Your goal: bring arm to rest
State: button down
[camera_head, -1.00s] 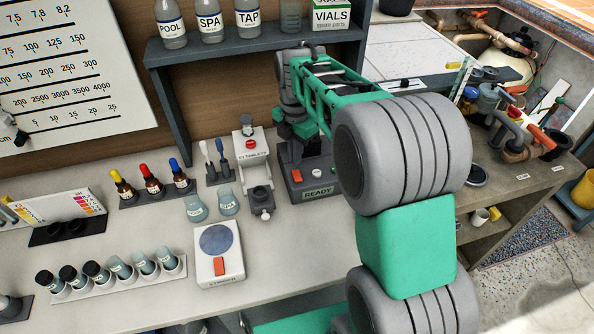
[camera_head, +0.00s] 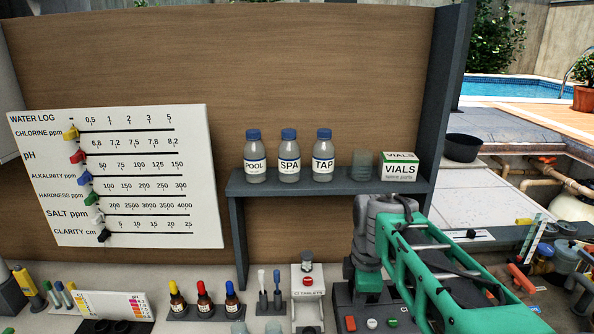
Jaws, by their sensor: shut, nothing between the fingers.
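My green and grey arm (camera_head: 440,280) reaches in from the lower right over the bench. Its grey wrist joint (camera_head: 385,215) stands in front of the shelf's right end. My gripper (camera_head: 366,281) is below that joint, close above the dark device with a red button (camera_head: 350,323). It is shut and holds nothing. Its fingertips are hard to make out, and I cannot tell whether they touch the device.
Bottles marked POOL (camera_head: 255,160), SPA (camera_head: 289,160) and TAP (camera_head: 323,160) stand on the grey shelf (camera_head: 290,187) beside a VIALS box (camera_head: 399,170). Dropper bottles (camera_head: 204,300) and a tablet dispenser (camera_head: 306,300) stand left of my gripper. A water log board (camera_head: 140,180) hangs left.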

jog(key=s+m+t, duration=0.3)
jog(key=s+m, duration=0.9)
jog(key=m, duration=0.5)
jog(key=shift+s, duration=0.2)
jog(key=shift+r, duration=0.1)
